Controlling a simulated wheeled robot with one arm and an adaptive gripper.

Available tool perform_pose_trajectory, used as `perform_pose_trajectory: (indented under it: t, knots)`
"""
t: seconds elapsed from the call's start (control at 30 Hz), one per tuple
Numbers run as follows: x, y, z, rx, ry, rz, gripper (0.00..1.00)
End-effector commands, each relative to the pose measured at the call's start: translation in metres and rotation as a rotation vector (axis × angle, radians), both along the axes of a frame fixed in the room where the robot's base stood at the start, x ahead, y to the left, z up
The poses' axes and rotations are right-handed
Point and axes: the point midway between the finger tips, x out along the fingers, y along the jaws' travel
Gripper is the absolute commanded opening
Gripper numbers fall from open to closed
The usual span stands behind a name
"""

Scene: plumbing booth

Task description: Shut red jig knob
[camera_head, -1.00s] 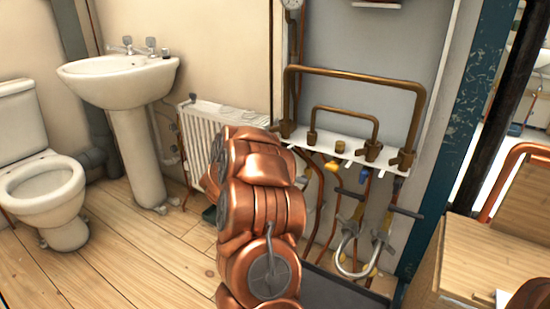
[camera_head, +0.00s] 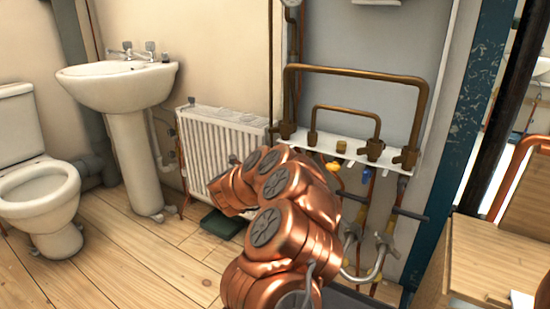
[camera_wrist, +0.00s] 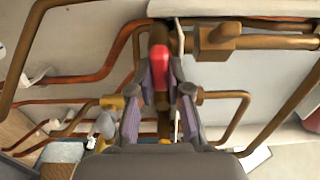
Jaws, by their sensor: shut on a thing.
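The red jig knob (camera_wrist: 161,66) shows in the wrist view between the two fingers of my gripper (camera_wrist: 160,85). The fingers are closed in on it from both sides, with dark pads against it. In the head view my copper-coloured arm (camera_head: 285,215) reaches toward the pipe jig. It hides the gripper and the red knob there. The jig has a white rail (camera_head: 325,146) with brass fittings and bent copper pipes (camera_head: 355,72) above it.
A white radiator (camera_head: 220,140) stands on the wall left of the jig, with a sink (camera_head: 118,82) and toilet (camera_head: 38,195) further left. A blue post (camera_head: 468,130) and a wooden bench (camera_head: 490,265) are at the right. Copper pipes (camera_wrist: 85,78) run close around my gripper.

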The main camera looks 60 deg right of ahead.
Motion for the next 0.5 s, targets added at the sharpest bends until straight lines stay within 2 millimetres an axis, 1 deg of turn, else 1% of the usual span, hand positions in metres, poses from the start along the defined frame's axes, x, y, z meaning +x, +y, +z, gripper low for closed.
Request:
perform_pose_trajectory:
  t: [0.03,0.43,0.47,0.5]
  knots:
    - [-0.0016,-0.0026,0.0033,-0.007,-0.008,-0.003,0.00]
    - [-0.0017,-0.0030,0.0045,-0.008,-0.013,-0.004,0.00]
    - [-0.0017,-0.0030,0.0045,-0.008,-0.013,-0.004,0.20]
    - [-0.0017,-0.0031,0.0046,-0.009,-0.013,-0.004,0.24]
